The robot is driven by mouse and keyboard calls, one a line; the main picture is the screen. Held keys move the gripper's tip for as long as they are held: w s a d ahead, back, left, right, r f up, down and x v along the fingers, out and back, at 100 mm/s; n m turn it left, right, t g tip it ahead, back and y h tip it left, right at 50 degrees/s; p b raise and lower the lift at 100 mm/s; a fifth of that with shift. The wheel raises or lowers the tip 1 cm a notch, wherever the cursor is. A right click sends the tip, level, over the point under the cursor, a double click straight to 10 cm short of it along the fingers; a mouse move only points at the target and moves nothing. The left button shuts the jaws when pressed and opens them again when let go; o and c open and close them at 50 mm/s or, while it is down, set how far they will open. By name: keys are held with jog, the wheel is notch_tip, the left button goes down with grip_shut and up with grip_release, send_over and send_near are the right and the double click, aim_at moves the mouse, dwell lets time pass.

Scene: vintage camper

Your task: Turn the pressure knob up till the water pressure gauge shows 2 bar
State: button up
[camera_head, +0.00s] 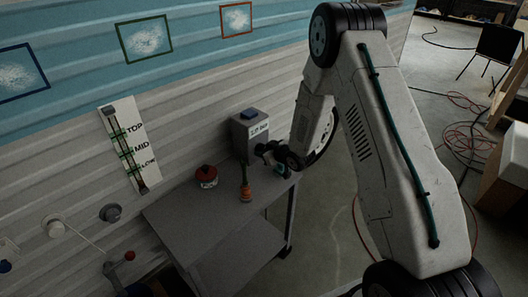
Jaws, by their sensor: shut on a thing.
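A grey box (244,138) with a blue top and a white label (258,130) stands at the back right of the grey table. The label seems to carry a reading, which is too small to read for sure; I take it for the water pressure gauge. My gripper (264,150) reaches in from the right to the lower front of the box. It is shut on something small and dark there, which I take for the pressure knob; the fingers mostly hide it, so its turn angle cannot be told.
On the table (165,213) stand a red-topped jar (207,176) and an orange-based tool (246,193). A teal object (290,178) is by my wrist. A TOP/MID/LOW panel (130,143), round fittings (110,213) and a red-knobbed crank (129,256) are at left. Table front is clear.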

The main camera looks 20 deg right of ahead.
jog(key=m+g+y, duration=0.1)
jog(key=m+y, duration=0.1)
jog(key=shift+d+m, duration=0.2)
jog(key=shift+m, duration=0.2)
jog(key=shift+w+m+g+y, duration=0.1)
jog(key=shift+m+g+y, duration=0.3)
jog(key=shift+m+y, duration=1.1)
jog(key=o, duration=1)
jog(key=shift+d, duration=0.1)
jog(key=v, duration=0.6)
jog(key=shift+d+r, duration=0.1)
jog(key=shift+d, duration=0.05)
jog(key=shift+s+d+r, duration=0.25)
jog(key=shift+s+d, duration=0.15)
jog(key=shift+s, duration=0.15)
